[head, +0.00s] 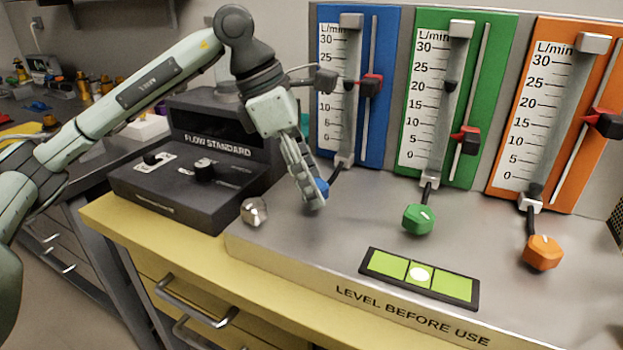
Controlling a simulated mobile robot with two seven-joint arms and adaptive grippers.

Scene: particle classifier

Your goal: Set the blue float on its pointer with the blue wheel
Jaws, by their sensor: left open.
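The blue flowmeter panel (385,50) stands at the back, left of the green and orange ones. Its dark float (348,85) is in the upper part of the tube, at about the same height as its red and black pointer (371,86). A grey part of my arm covers some of the scale beside it. The blue wheel (322,188) is at the foot of the tube, mostly hidden by my left gripper (316,198). The open fingers are at the wheel; I cannot tell whether they touch it. My right gripper is out of view.
The green wheel (418,219) and orange wheel (543,252) stand to the right. A green level (420,277) lies in front. A silver knob (254,211) and the black flow standard box (200,165) are left of the gripper.

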